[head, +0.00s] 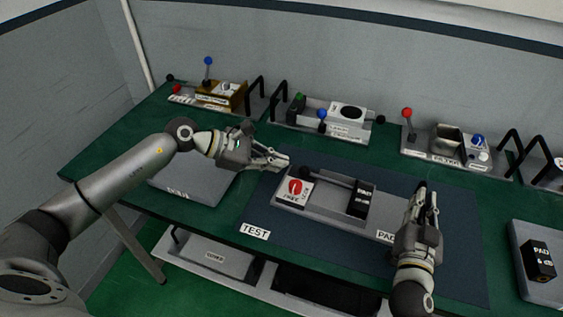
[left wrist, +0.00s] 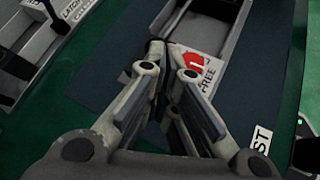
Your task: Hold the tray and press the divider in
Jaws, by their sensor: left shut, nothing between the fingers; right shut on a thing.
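The grey tray (head: 318,208) lies on the blue mat, with a red dial marked FREE (head: 294,189) at its left end. The dial also shows in the left wrist view (left wrist: 197,66). A black block with white lettering (head: 360,199), which looks like the divider, stands in the tray right of its middle. My left gripper (head: 284,161) is shut and empty, just behind and above the tray's dial end, apart from the block. My right gripper (head: 428,188) is shut at the tray's right end; its arm and fingers hide what they grip, which seems to be the tray.
Several fixtures with coloured knobs and black handles line the back of the green table (head: 120,165). A grey plate (head: 190,180) lies under my left arm. Another black block (head: 538,262) sits on a plate at the right. A TEST label (head: 255,231) marks the mat's front left.

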